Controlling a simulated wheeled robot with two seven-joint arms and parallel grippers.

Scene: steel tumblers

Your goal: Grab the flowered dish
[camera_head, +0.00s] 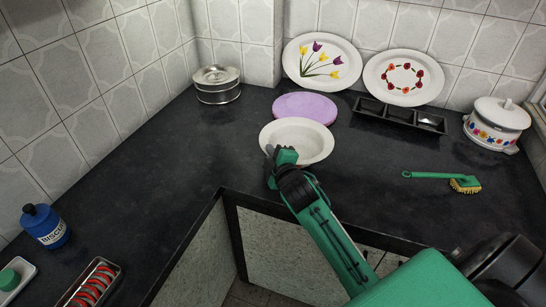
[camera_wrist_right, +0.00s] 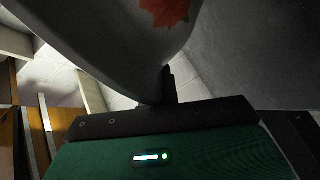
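A white round dish (camera_head: 303,133) lies on the dark counter in the head view, plain inside. In the right wrist view the white dish (camera_wrist_right: 110,40) is large and close, with a red flower on its outer side. My right gripper (camera_head: 277,153) is at the dish's near left rim. One dark finger shows against the dish's edge in the wrist view; the other is hidden, so I cannot tell whether the fingers are closed on the rim. My left gripper is not in view.
A purple round board (camera_head: 305,107) lies behind the dish. A tulip plate (camera_head: 322,62) and a red-flower plate (camera_head: 403,77) lean on the wall. The left counter is mostly clear.

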